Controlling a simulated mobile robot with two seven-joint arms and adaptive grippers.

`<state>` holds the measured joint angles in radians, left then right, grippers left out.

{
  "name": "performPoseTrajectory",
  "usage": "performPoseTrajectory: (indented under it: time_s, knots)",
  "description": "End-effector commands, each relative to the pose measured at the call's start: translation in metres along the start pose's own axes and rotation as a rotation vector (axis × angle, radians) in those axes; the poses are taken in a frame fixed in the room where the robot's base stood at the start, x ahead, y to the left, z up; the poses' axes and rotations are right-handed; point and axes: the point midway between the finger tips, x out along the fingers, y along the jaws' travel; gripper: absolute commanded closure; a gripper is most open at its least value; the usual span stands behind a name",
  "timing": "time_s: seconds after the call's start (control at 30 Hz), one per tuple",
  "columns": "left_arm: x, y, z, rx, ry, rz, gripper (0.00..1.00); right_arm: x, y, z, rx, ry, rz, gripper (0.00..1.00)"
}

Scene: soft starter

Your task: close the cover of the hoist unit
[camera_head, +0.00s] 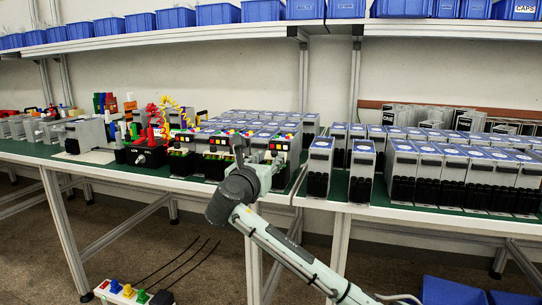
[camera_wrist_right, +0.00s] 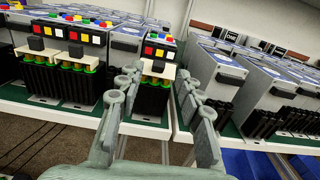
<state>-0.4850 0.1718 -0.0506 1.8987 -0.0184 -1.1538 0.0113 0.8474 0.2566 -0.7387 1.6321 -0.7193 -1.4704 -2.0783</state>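Several soft starter units with red, yellow and black coloured fronts stand in a row on the green-topped table (camera_head: 335,190); I cannot tell by a label which is the hoist unit. The one nearest my right gripper (camera_head: 258,158) is a unit (camera_head: 282,146) at the row's right end. In the right wrist view this unit (camera_wrist_right: 152,96) shows between my fingers, with a cream front piece (camera_wrist_right: 160,70) carrying a black block, and black terminals below. My right gripper (camera_wrist_right: 158,84) is open and empty, in front of the unit. Whether it touches is unclear. My left gripper is out of view.
Grey-and-black units with blue-marked tops (camera_head: 405,170) stand close on the right. A black control box (camera_head: 140,156) and coloured cables are at left. Blue bins (camera_head: 217,14) line the upper shelf. A low button panel (camera_head: 122,292) is at lower left.

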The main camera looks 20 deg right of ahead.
Motion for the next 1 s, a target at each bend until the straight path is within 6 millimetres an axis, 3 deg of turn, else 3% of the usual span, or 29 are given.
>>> performPoseTrajectory:
  time_s: [0.23,0.57,0.87,1.0]
  knots:
    - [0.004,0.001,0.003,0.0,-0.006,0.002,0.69,0.033,0.0,0.0,0.002,0.001,0.0,0.64]
    - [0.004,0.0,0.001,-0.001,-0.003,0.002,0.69,0.039,0.0,0.0,0.005,0.002,0.002,0.64]
    - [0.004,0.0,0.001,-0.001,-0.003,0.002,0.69,0.038,0.0,-0.001,0.005,0.002,0.002,0.97]
    - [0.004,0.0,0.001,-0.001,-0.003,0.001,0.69,0.038,0.0,-0.001,0.005,0.003,0.002,1.0]
